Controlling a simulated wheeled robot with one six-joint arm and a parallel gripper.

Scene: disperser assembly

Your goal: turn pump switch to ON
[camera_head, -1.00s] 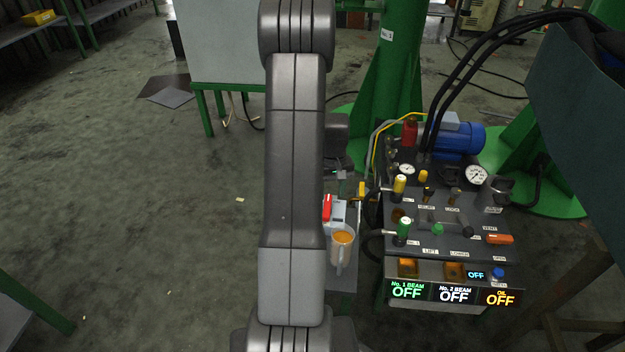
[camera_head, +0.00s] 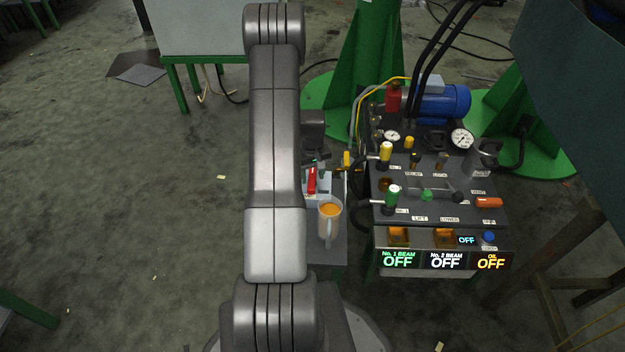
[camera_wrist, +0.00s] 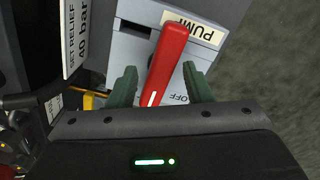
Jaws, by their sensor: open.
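The pump switch is a red lever (camera_wrist: 166,60) on a grey box (camera_wrist: 127,47) with a "PUMP" label and "OFF" lettering. The lever's lower end points toward my gripper, beside the "OFF" lettering. In the wrist view my gripper (camera_wrist: 160,88) is open, one green finger on each side of the lever's lower end. Gaps show on both sides; depth contact cannot be told. The red lever also shows in the head view (camera_head: 312,181), right of my arm. My gripper is hard to make out there.
A cup of orange liquid (camera_head: 330,222) stands just in front of the switch box. To the right is a control panel (camera_head: 440,215) with levers, gauges and displays reading OFF. A "SET RELIEF 40 bar" sign (camera_wrist: 75,40) is left of the box.

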